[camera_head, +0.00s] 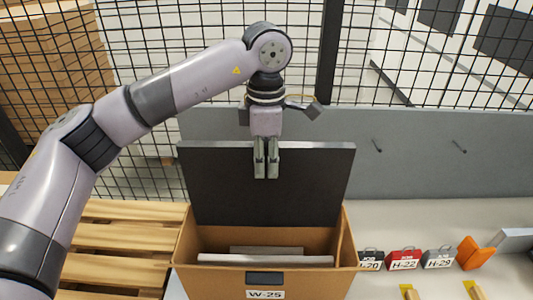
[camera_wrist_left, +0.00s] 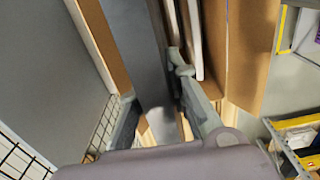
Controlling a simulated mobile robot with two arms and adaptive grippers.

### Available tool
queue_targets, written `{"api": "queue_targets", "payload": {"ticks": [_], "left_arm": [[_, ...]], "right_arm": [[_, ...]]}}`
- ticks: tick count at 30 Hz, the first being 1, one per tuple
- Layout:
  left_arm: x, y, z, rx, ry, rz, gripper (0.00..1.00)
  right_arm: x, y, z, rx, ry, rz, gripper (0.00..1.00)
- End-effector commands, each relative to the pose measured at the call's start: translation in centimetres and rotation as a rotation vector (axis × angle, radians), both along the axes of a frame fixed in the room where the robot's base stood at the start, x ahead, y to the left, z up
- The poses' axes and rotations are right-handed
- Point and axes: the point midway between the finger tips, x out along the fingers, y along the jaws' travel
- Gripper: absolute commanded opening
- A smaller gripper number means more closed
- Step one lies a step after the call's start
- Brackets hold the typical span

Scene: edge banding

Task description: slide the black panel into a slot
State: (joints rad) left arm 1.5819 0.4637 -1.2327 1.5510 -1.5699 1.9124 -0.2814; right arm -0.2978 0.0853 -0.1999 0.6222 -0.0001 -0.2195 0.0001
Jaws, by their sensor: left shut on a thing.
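The black panel (camera_head: 225,185) stands upright at the back of the brown box labelled W-25 (camera_head: 215,281), its lower part hidden behind the box's front and contents. My left gripper (camera_head: 266,172) is shut on the panel's top edge near its middle, fingers pointing down. In the left wrist view the dark panel (camera_wrist_left: 140,45) runs between the two fingers (camera_wrist_left: 155,110). White panels (camera_head: 265,260) stand in the box in front of the black one. The slots themselves are hidden, so I cannot tell whether the panel's bottom edge is in one. My right gripper is not in view.
A wooden pallet (camera_head: 125,240) lies left of the box. Small labelled cases, black and red (camera_head: 404,258), and an orange item (camera_head: 476,252) stand to the right. A grey board (camera_head: 420,165) and black wire fence (camera_head: 420,60) are behind.

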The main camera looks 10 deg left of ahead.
Motion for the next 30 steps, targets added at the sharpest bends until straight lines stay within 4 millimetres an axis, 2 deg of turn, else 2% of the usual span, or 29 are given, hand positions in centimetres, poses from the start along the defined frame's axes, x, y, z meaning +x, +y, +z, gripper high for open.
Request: {"api": "queue_targets", "payload": {"ticks": [12,30], "left_arm": [[0.0,0.0,-3.6,-0.001,-0.003,0.000,0.00],[0.0,0.0,-8.6,-0.002,-0.002,0.000,0.00]], "right_arm": [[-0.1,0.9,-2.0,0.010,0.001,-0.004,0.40],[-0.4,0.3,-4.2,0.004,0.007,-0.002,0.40]]}}
